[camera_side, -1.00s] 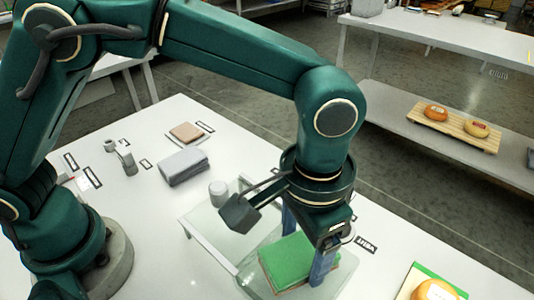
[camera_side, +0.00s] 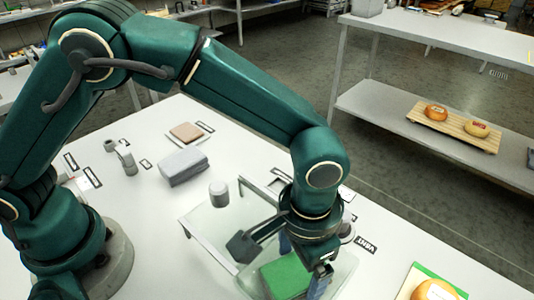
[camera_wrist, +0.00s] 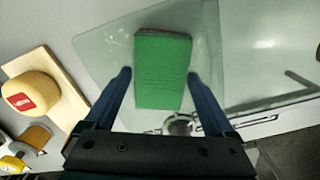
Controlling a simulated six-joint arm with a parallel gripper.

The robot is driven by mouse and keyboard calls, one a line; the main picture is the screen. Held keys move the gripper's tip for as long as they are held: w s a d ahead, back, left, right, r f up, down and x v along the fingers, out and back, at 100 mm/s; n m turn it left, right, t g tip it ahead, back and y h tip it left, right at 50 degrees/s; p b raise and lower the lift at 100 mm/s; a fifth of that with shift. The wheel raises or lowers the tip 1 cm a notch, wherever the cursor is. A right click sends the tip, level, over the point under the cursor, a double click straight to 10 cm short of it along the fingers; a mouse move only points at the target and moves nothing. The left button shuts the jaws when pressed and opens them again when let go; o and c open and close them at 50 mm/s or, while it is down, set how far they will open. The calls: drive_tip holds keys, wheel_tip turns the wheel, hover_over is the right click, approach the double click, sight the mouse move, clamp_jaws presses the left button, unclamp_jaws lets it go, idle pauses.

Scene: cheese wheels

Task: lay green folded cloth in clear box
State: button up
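The green folded cloth (camera_side: 287,277) is a flat rectangular stack with a brownish edge. In the wrist view the cloth (camera_wrist: 162,72) lies between the two blue fingers of my gripper (camera_wrist: 160,74), which are at its left and right sides, near mid-length. I cannot tell whether the cloth touches the box floor. The far finger is partly hidden by the gripper.
An orange cheese wheel (camera_side: 436,290) sits on a green-edged board to the right. The table between box and board is mostly clear.

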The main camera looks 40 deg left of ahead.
sight(299, 269)
drive_tip(key=shift+r, duration=0.15)
wheel_tip(299, 269, up, 12)
drive_tip(key=a+r+n+t+h, duration=0.15)
drive_tip(key=a+r, duration=0.35)
drive_tip(key=a, duration=0.8)
drive_tip(key=s+a+f+n+t+y, duration=0.1)
drive_tip(key=s+a+f+n+t, duration=0.2)
drive_tip(key=s+a, duration=0.3)
drive_tip(key=a+t, duration=0.1)
drive_tip(key=a, duration=0.2)
drive_tip(key=shift+s, duration=0.15)
drive_tip(key=shift+y, duration=0.25)
